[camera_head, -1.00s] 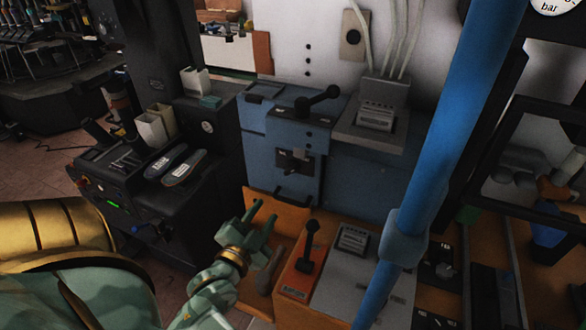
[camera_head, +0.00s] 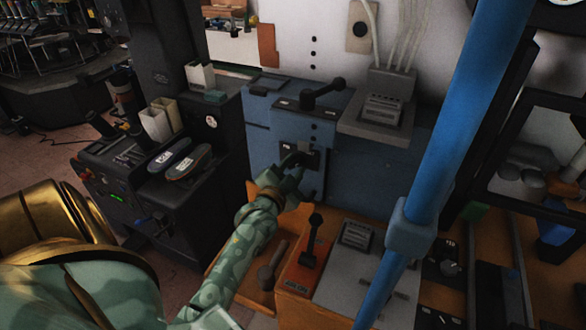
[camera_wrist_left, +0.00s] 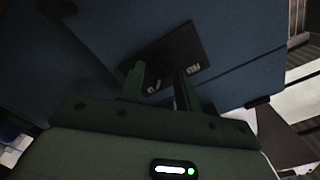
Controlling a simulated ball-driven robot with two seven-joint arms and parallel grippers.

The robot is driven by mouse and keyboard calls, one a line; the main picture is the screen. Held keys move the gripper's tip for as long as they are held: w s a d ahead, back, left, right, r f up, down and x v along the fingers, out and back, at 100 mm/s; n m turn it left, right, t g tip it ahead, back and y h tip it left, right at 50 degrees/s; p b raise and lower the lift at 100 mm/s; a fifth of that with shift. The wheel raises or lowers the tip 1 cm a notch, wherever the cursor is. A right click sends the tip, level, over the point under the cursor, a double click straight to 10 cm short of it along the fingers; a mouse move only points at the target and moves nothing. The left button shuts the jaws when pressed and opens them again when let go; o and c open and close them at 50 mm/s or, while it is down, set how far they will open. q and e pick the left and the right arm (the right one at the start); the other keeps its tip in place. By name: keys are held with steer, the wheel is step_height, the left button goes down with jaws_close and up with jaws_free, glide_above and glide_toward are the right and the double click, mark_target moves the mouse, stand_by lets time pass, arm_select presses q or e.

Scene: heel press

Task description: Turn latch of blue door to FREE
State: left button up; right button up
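The blue door (camera_head: 262,148) is on the front of the blue cabinet at the middle. Its latch has a dark plate (camera_head: 314,158), partly covered by my left gripper (camera_head: 294,162). In the left wrist view the dark plate (camera_wrist_left: 192,45) carries small white lettering, too small and tilted to read surely. There my left gripper's two fingers (camera_wrist_left: 161,88) stand apart, pointing at the plate. The latch handle is dark and mostly hidden, so I cannot tell whether the fingers touch it. My right gripper is not in view.
A black-knobbed lever (camera_head: 322,93) sits on top of the cabinet. A thick blue pole (camera_head: 440,150) crosses the right side. A black machine holding shoe-like pieces (camera_head: 188,162) stands left.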

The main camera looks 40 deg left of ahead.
arm_select(q)
jaws_close()
